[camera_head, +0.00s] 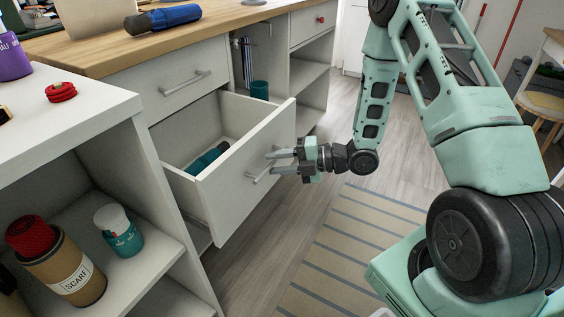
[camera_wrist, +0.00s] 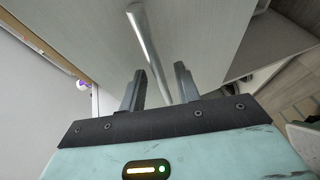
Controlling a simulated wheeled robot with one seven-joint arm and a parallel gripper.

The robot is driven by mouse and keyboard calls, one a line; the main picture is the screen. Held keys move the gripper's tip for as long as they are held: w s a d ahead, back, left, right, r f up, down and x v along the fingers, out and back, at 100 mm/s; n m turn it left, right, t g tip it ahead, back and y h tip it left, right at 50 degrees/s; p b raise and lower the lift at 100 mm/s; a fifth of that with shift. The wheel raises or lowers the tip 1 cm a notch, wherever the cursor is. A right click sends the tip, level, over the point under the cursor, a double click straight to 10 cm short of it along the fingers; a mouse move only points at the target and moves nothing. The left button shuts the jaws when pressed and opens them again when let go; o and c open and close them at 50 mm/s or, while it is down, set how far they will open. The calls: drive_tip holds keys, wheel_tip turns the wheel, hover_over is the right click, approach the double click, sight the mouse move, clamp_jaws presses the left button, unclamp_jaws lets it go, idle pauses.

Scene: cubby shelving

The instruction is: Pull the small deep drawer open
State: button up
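The small deep drawer (camera_head: 233,183) is white and stands pulled well out of the cabinet, below a shallower shut drawer (camera_head: 167,86). Its bar handle (camera_head: 262,172) is on the front panel. My gripper (camera_head: 277,161) is at this handle, with its two fingers apart. In the wrist view the handle (camera_wrist: 148,48) runs between the fingertips of my gripper (camera_wrist: 158,84), with gaps visible at both sides. I cannot tell whether either finger touches it. A dark teal item (camera_head: 208,158) lies inside the drawer.
A wooden countertop (camera_head: 100,55) is above the drawers. A striped rug (camera_head: 340,245) covers floor at right.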

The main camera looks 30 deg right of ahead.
drive_tip(key=p+v, duration=0.2)
drive_tip(key=v, duration=1.5)
drive_tip(key=shift+d+p, duration=0.25)
drive_tip(key=shift+p, duration=0.05)
drive_tip(key=shift+s, duration=0.15)
